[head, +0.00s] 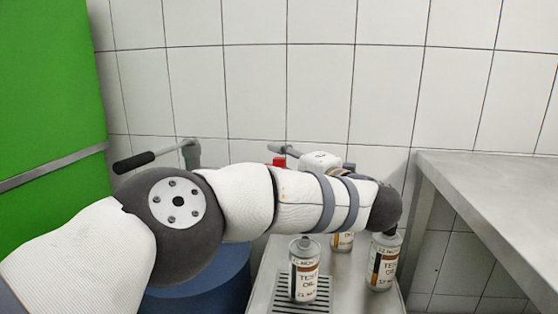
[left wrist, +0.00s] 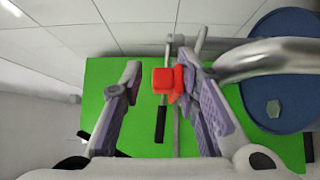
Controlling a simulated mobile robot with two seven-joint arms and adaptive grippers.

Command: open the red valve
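The red valve (left wrist: 163,80) shows in the left wrist view as a red block with a red flange on its right side. A small red part of it (head: 279,161) shows in the head view behind my left arm. My left gripper (left wrist: 159,68) is open, with the red valve between its fingers. The valve is close to the right-hand finger and may touch it; a clear gap lies on the other side. In the head view my left arm hides most of the valve and gripper. My right gripper is in neither view.
Test oil bottles (head: 304,270) (head: 383,260) stand on a metal bench with a drain grate (head: 318,295). A blue drum (head: 215,280) is below my arm. A black-handled lever (head: 134,162) is by the green panel (head: 45,100). A curved metal pipe (left wrist: 280,56) passes near the right-hand finger.

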